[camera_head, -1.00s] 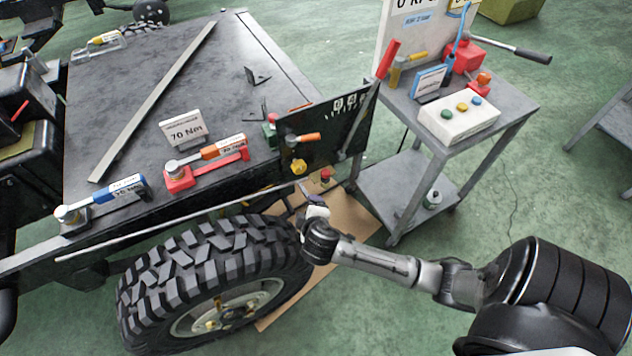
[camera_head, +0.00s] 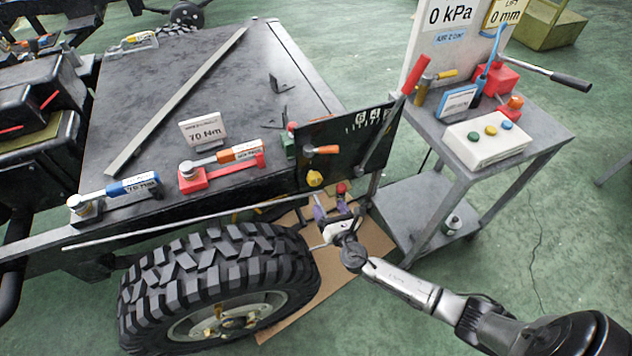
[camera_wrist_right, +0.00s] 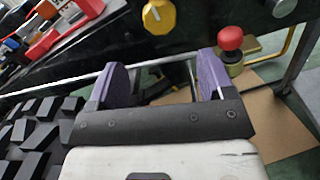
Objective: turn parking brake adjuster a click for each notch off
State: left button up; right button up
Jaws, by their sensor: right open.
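The black panel (camera_head: 345,152) at the frame's corner carries a yellow knob (camera_head: 315,178), an orange-handled lever (camera_head: 322,150), a small notch scale with number tiles, and a long red-handled lever (camera_head: 403,88) on its right side. I cannot tell which part is the adjuster. A red round knob (camera_head: 341,188) stands low beside the panel. My right gripper (camera_head: 331,208) is open and empty below the panel. In the right wrist view its purple fingers (camera_wrist_right: 162,80) are spread, with the yellow knob (camera_wrist_right: 158,16) above them and the red knob (camera_wrist_right: 230,38) just right of the right finger.
The big tyre (camera_head: 215,280) is close left of my right gripper, and a thin rod (camera_head: 190,223) runs above it. A cardboard sheet (camera_head: 368,240) lies below. A grey cart (camera_head: 545,138) with a button box (camera_head: 487,140) stands to the right.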

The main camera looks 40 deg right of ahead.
aim_at(316, 183)
jog(key=b+x, duration=0.2)
jog(key=x, duration=0.8)
jog(key=shift+w+d+b, duration=0.2)
jog(key=shift+w+b, duration=0.15)
jog(key=shift+w, duration=0.3)
jog(key=c, duration=0.9)
